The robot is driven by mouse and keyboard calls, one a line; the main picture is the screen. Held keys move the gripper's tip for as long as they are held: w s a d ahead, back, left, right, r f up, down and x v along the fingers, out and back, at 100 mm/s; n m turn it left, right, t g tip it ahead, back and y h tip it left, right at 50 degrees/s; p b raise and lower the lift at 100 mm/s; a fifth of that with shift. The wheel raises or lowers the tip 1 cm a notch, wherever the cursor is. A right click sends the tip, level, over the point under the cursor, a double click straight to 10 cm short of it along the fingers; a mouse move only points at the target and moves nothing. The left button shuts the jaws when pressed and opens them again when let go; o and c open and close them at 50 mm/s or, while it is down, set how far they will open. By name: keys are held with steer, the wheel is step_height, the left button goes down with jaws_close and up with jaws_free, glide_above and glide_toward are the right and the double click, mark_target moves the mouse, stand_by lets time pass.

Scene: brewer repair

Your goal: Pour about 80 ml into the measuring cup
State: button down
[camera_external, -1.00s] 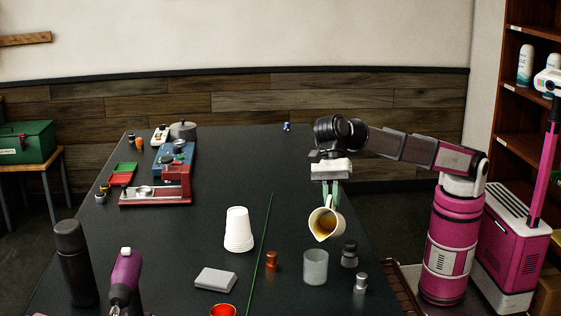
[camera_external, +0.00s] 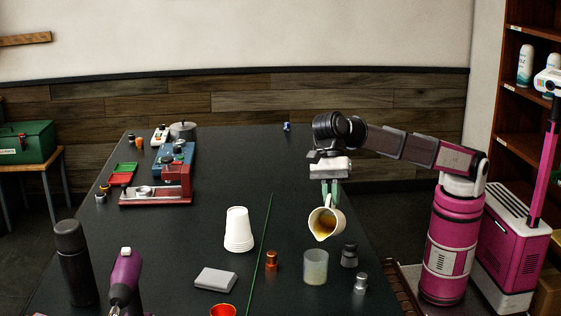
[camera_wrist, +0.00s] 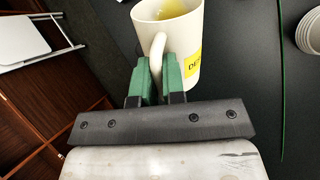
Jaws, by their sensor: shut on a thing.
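A cream mug (camera_external: 331,229) with amber liquid in it is tilted, its mouth facing down and to the left. My gripper (camera_external: 331,196) is shut on the mug's handle. In the wrist view, the green fingertips (camera_wrist: 166,80) pinch the handle, and the mug (camera_wrist: 170,45) shows a yellow label and yellowish liquid inside. A clear, cloudy-looking cup (camera_external: 316,267), seemingly the measuring cup, stands upright on the table just below the mug's lip. Its inside looks faintly yellow; I cannot read a level. No stream is clearly visible.
Dark and grey cylinders (camera_external: 349,256) stand right of the clear cup, and a small orange-brown piece (camera_external: 271,261) stands left of it. A thin green line (camera_external: 262,240) crosses the black table (camera_external: 230,180). Stacked white cups (camera_external: 239,230) stand further left.

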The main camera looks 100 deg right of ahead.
mark_target(329, 217)
steer(key=shift+w+a+r+g+h+p, duration=0.25)
steer(key=shift+a+r+h+p, duration=0.1)
steer(key=shift+a+r+h, duration=0.1)
steer(key=shift+w+a+r+g+h+p, duration=0.25)
steer(key=shift+a+r+h+p, duration=0.1)
steer(key=shift+a+h, duration=0.1)
stand_by(1.8)
steer(key=shift+s+d+f, duration=0.1)
steer(key=shift+s+d+f+t+y, duration=0.5)
steer(key=shift+s+d+f+y, duration=0.15)
steer(key=shift+d+f+y, duration=0.25)
steer(key=shift+w+d+f+y, duration=0.1)
steer(key=shift+d+f+y, duration=0.05)
steer(key=shift+y, duration=0.25)
steer(key=shift+s+d+f+t+y, duration=0.25)
steer(key=shift+d+f+t+y, duration=0.1)
steer(key=shift+f+y, duration=0.1)
steer(key=shift+s+d+f+t+y, duration=0.15)
steer(key=shift+d+f+t+y, duration=0.15)
steer(key=shift+f+y, duration=0.25)
steer(key=shift+d, duration=0.1)
steer(key=shift+y, duration=0.5)
